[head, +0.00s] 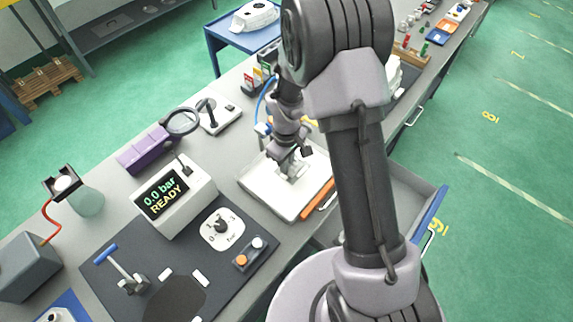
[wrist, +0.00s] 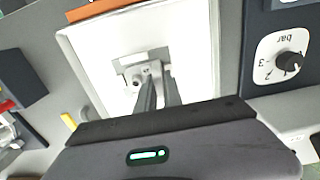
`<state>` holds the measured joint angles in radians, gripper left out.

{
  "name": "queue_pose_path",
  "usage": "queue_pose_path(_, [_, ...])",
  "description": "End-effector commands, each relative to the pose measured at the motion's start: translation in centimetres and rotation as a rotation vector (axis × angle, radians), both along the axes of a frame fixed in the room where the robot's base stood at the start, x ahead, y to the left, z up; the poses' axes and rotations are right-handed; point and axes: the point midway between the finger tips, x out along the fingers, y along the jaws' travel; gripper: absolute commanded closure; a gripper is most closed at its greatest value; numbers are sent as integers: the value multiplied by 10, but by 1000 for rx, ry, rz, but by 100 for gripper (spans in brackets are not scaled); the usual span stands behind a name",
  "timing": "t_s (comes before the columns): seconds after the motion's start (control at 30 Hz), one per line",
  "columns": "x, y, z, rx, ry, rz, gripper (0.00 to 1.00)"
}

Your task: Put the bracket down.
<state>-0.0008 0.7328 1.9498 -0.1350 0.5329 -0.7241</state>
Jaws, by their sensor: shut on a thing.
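My gripper (head: 290,172) points down over the white tray (head: 262,190) on the bench, and it also shows in the wrist view (wrist: 158,88). Its fingers are shut on the bracket (wrist: 134,80), a small light-grey metal part with a round hole. In the wrist view the bracket is over the tray's white floor (wrist: 92,50), inside the rim. I cannot tell whether it touches the floor. In the head view the bracket is mostly hidden by my gripper and blends with the tray.
An orange bar (head: 317,198) lies along the tray's right edge. The pressure display box (head: 172,200) and a dial plate (head: 222,229) stand to the left and front. A magnifier (head: 183,121) and a purple bin (head: 143,150) stand behind. An open drawer (head: 415,205) is at the right.

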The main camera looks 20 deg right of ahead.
Motion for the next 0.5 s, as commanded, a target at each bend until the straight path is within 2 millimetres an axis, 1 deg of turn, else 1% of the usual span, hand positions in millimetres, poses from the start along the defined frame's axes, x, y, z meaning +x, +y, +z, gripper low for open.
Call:
queue_pose_path(0.17, [1, 0, 1, 0, -2, 0, 100])
queue_pose_path(0.3, [1, 0, -3, 0, -2, 0, 100])
queue_pose_path(0.33, [0, 0, -3, 0, -2, 0, 86])
queue_pose_path(0.4, [0, 0, -2, 0, -2, 0, 72])
queue_pose_path(0.43, [0, 0, -2, 0, -2, 0, 68])
queue_pose_path(0.5, [0, 0, -2, 0, -2, 0, 68])
